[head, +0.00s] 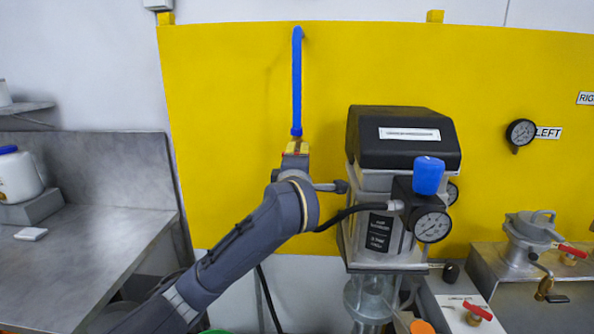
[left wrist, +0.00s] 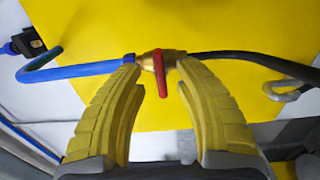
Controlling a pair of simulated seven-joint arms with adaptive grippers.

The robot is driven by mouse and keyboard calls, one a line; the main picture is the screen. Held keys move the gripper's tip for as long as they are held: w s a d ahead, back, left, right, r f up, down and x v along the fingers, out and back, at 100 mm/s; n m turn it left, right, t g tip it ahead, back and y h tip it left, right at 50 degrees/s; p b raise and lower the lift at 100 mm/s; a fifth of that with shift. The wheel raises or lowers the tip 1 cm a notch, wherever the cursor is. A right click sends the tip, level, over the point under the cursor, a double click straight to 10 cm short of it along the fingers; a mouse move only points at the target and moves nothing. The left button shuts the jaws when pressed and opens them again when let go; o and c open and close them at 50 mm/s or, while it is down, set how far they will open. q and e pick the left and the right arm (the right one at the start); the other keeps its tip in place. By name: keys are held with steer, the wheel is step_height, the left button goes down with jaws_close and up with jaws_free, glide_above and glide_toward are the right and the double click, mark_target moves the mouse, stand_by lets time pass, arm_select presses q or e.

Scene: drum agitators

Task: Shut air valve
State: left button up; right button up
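The air valve is a small brass fitting with a red lever (left wrist: 160,73), seen in the left wrist view between a blue hose and a black hose. The lever points across the hose line, toward my palm. My left gripper (left wrist: 158,72) is open, its two yellow fingers either side of the lever with gaps showing. The fingertips are close to the brass body; I cannot tell whether they touch it. My right gripper is not in view.
A yellow panel (head: 230,100) stands behind the hose. Right of my gripper is a black-topped pump unit (head: 402,140) with a blue knob (head: 429,175) and a gauge (head: 432,226). Red-handled valves (head: 478,311) are at lower right. A steel counter (head: 90,245) is at left.

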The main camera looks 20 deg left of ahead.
arm_select(q)
steer(key=v, duration=0.8)
steer(key=shift+s, duration=0.3)
